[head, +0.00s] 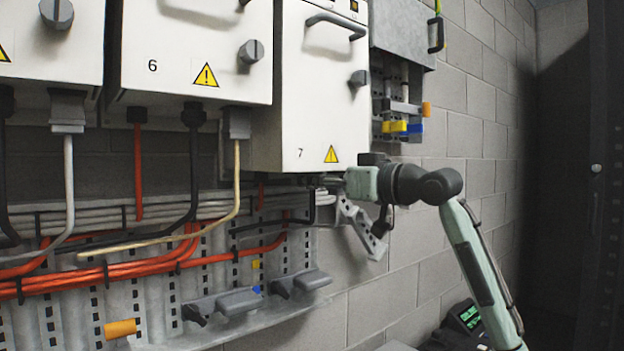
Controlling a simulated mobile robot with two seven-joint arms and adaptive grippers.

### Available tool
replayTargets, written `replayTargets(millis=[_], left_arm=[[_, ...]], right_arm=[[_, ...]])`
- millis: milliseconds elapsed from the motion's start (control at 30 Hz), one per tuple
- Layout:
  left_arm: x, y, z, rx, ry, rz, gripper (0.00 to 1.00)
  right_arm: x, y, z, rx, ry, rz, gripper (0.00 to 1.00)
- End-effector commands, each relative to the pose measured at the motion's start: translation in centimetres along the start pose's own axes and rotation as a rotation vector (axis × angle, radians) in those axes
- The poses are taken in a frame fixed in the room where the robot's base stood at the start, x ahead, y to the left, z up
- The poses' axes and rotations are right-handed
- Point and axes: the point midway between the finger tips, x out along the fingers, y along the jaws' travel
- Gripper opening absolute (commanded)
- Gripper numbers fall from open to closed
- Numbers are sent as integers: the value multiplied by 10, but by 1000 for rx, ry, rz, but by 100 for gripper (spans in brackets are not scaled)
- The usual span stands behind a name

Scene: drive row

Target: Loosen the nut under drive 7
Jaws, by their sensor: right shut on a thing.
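Drive 7 (303,100) is a white wall cabinet with a handle, a dark knob, the number 7 and a yellow warning triangle low on its front. My right gripper (330,182) is at the lower right corner of drive 7, just under its bottom edge, with its arm coming in from the right. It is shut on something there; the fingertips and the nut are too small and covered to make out. My left gripper is not in view.
Drive 6 (190,50) hangs to the left, with black, orange and cream cables below. A perforated cable tray (200,310) with grey clamps runs under the drives. An open grey bracket panel (402,30) is right of drive 7. Block wall (465,110) is bare further right.

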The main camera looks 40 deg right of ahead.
Motion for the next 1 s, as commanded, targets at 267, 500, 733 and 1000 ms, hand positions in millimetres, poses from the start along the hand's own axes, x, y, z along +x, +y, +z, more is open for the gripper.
replayTargets(millis=[267,500,733,1000], left_arm=[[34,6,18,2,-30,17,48],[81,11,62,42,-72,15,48],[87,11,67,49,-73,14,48],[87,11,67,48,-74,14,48]], right_arm=[[1,-1,-2,-5,-8,162,0],[1,-2,-1,-2,-5,368,0],[2,-2,1,3,-1,556,0],[1,0,2,2,-2,717,0]])
